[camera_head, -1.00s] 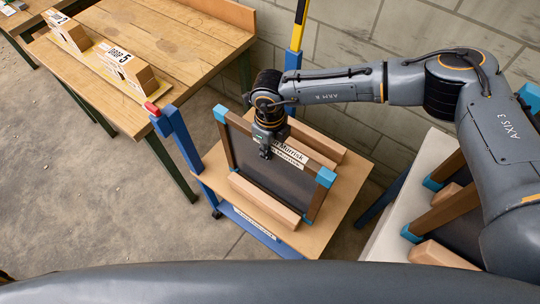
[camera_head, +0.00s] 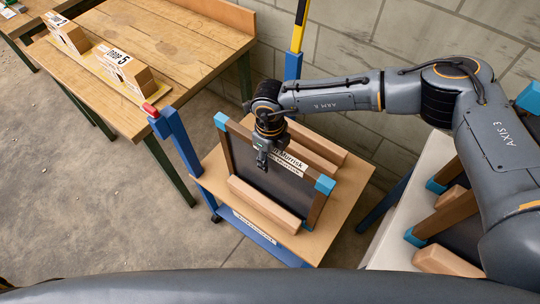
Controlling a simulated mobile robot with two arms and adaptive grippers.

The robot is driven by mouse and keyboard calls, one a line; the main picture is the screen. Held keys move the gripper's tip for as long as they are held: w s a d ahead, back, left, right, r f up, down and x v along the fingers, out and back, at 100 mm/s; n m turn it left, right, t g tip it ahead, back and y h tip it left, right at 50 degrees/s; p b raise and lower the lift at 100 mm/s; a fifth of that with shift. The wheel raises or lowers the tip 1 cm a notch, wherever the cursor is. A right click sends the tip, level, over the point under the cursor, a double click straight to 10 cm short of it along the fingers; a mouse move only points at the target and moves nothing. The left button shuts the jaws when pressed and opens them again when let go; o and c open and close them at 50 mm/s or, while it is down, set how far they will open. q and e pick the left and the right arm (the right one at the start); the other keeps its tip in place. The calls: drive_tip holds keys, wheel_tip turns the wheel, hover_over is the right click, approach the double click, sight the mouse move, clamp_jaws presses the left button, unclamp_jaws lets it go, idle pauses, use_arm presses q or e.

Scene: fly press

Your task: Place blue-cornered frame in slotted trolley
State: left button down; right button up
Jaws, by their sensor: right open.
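The blue-cornered frame (camera_head: 240,158) has brown wooden sides, a dark panel and a white name label. It stands tilted in the slotted trolley (camera_head: 325,238), between two wooden bars on the top board. My right gripper (camera_head: 262,163) is open, in front of the frame's upper edge and label, and covers part of both. I cannot tell whether it touches the frame. The frame's lower edge is hidden behind the front wooden bar (camera_head: 265,202). My left gripper is not in view.
A wooden workbench (camera_head: 170,55) with blocks, one labelled "DROP 5" (camera_head: 125,68), stands at the upper left. A pale table (camera_head: 385,235) at the right holds more blue-cornered frames (camera_head: 445,215). A block wall (camera_head: 350,40) is behind. Concrete floor at the left is clear.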

wheel_tip(320, 180, up, 12)
drive_tip(key=p, duration=0.6)
drive_tip(key=shift+r, duration=0.15)
